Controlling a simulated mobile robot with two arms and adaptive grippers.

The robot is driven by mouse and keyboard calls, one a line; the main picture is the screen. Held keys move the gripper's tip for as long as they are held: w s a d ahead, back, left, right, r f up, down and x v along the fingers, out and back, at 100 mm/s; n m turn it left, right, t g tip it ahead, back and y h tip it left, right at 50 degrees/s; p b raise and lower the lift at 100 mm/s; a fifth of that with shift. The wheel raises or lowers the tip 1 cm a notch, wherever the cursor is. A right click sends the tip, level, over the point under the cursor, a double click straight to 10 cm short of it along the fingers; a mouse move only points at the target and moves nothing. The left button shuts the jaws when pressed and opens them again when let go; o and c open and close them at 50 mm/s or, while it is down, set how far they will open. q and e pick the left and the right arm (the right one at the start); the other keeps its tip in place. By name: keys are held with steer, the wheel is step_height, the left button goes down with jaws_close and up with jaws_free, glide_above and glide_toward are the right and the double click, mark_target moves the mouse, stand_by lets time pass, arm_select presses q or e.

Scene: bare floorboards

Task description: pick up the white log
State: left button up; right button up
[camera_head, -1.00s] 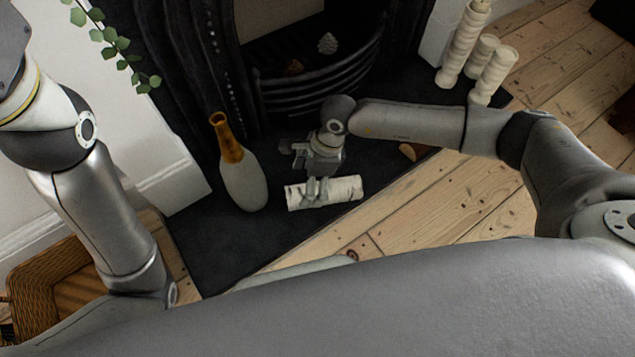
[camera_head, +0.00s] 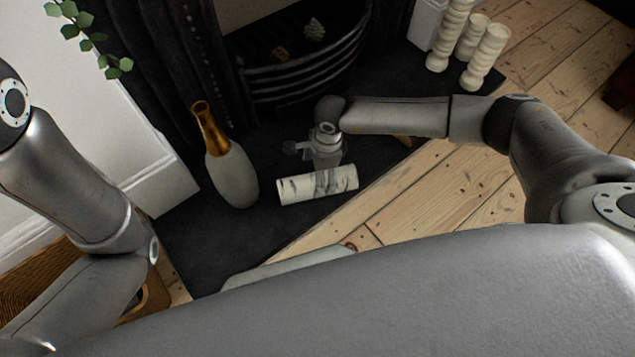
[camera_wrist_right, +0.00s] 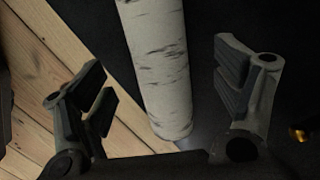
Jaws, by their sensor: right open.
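The white log (camera_head: 296,187) has pale bark with dark marks. It lies on the dark hearth slab in front of the fireplace, right of the bottle. My right gripper (camera_head: 322,172) is at the log in the head view, reaching it from the far side. In the right wrist view the gripper (camera_wrist_right: 160,78) is open, with one finger on each side of the log (camera_wrist_right: 160,60). Gaps show between the log and both fingers. The log's upper end runs out of that view. My left arm is at the left of the head view, its gripper out of sight.
A grey bottle with an amber neck (camera_head: 232,175) stands close left of the log. The black fireplace grate (camera_head: 310,75) is behind. Stacked cream candle-like columns (camera_head: 484,58) stand at the back right. Bare floorboards (camera_head: 440,200) lie to the right. A wicker basket (camera_head: 30,278) is at lower left.

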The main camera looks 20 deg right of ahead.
step_height(320, 180, down, 4)
steer(key=b, duration=0.3)
steer(key=shift+a+f, duration=0.1)
steer(key=shift+f, duration=0.1)
steer(key=shift+r, duration=0.1)
steer(key=c, duration=1.3)
steer(key=shift+c, duration=0.4)
steer(key=shift+r, duration=0.15)
